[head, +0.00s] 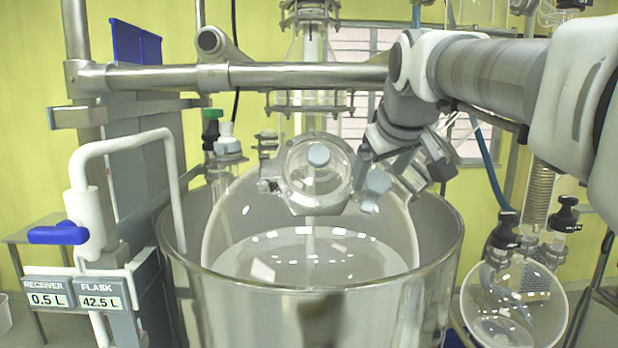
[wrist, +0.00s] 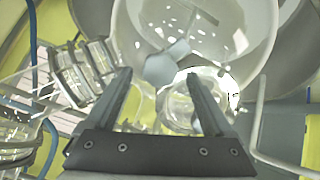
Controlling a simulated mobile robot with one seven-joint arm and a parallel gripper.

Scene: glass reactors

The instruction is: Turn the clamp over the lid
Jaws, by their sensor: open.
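The round glass lid (head: 300,178) sits on the front port of the big glass flask, with a pale grey knob (head: 319,155) near its middle. A second pale knob (head: 378,181) at the lid's right edge appears to belong to the clamp. I cannot clearly see whether the clamp lies over the lid. My gripper (head: 372,166) is up and right of the lid, close to the right knob. In the wrist view my gripper (wrist: 160,74) is open, with a pale knob (wrist: 158,69) showing between the fingertips. I cannot tell whether they touch it. Glass shows behind.
The flask (head: 240,225) sits in a wide steel-rimmed bath (head: 300,310). A metal rail (head: 250,76) crosses above. A glass neck with a dark coupling (head: 440,158) stands close right of my gripper. A white pipe with a blue-handled valve (head: 58,235) is at left.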

